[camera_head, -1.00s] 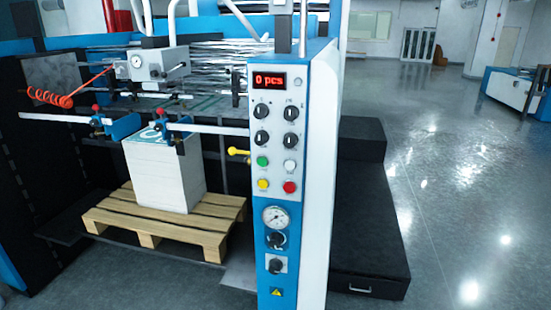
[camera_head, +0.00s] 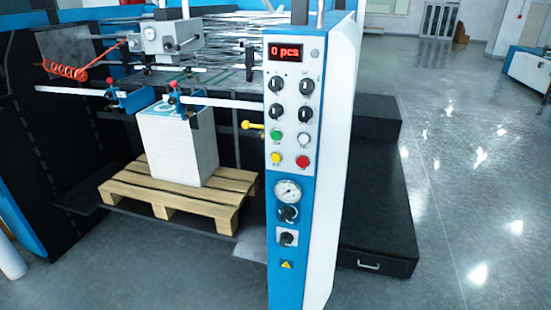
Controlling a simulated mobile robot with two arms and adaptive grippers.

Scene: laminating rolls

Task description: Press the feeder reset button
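The feeder's control panel (camera_head: 293,128) is on the front of a blue and white column right of the picture's middle. Its red display (camera_head: 286,51) reads "0 pcs". Below several black knobs are a green button (camera_head: 276,135), a white button (camera_head: 304,138), a yellow button (camera_head: 275,158) and a red button (camera_head: 302,161). Their labels are too small to read, so I cannot tell which is the reset button. A small round grey-white button (camera_head: 315,53) is right of the display. Neither of my grippers is in view.
A wooden pallet (camera_head: 226,206) with a stack of paper (camera_head: 180,148) stands in the feeder left of the panel. A black step (camera_head: 375,225) is right of the column. Grey floor (camera_head: 450,200) is clear farther right and in front.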

